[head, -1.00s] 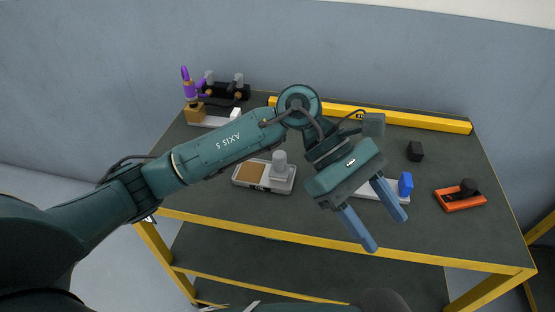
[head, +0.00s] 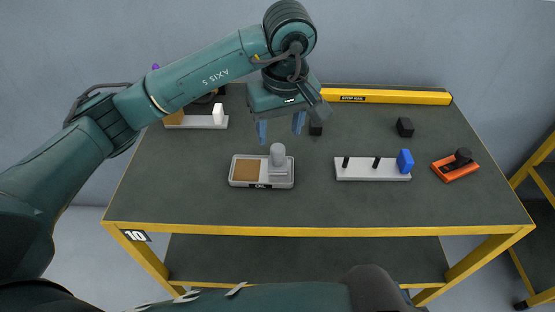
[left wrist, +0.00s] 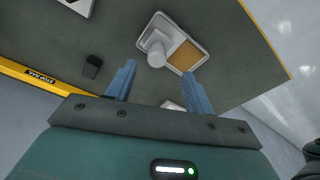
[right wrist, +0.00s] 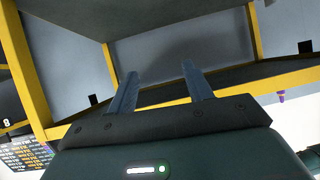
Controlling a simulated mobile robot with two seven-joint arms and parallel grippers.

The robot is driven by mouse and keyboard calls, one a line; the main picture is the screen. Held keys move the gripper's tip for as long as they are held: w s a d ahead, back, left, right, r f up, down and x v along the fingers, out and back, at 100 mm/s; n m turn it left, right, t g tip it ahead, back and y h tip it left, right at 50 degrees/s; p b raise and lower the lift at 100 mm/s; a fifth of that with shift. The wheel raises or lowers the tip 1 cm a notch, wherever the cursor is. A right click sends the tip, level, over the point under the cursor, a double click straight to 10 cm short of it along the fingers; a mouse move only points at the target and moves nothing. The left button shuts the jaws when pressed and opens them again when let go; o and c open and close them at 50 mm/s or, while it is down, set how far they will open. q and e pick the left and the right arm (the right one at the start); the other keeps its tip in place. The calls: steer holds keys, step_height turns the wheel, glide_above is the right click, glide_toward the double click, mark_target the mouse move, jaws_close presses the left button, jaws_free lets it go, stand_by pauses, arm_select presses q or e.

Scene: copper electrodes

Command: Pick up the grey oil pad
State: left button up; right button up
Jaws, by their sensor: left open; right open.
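The grey oil pad (head: 279,163), a block with an upright round knob, sits in the right part of a light tray (head: 262,185) with a dark label. A brown patch fills the tray's left part. In the left wrist view the grey pad (left wrist: 155,50) shows just beyond the fingertips, with its knob towards the camera. My left gripper (head: 280,128) is open and empty, pointing down; in the head view its fingers appear just above the knob, apart from it. My right gripper (right wrist: 160,70) is open and empty, facing the table frame's underside and lower shelf.
A white rail (head: 365,174) with black pegs and a blue block (head: 405,161) stands right of the tray. A black block (head: 405,127) and yellow bar (head: 385,97) are behind. The table's front is clear.

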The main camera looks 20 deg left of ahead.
mark_target(278, 147)
arm_select(q)
steer(key=f, duration=0.2)
steer(key=w+f+p, duration=0.1)
steer(key=f, duration=0.2)
steer(key=a+f, duration=0.1)
steer(key=f, duration=0.1)
steer(key=shift+w+f, duration=0.35)
steer(key=shift+f, duration=0.05)
steer(key=c, duration=1.1)
step_height(278, 147, up, 10)
steer(key=o, duration=0.4)
steer(key=shift+c, duration=1.3)
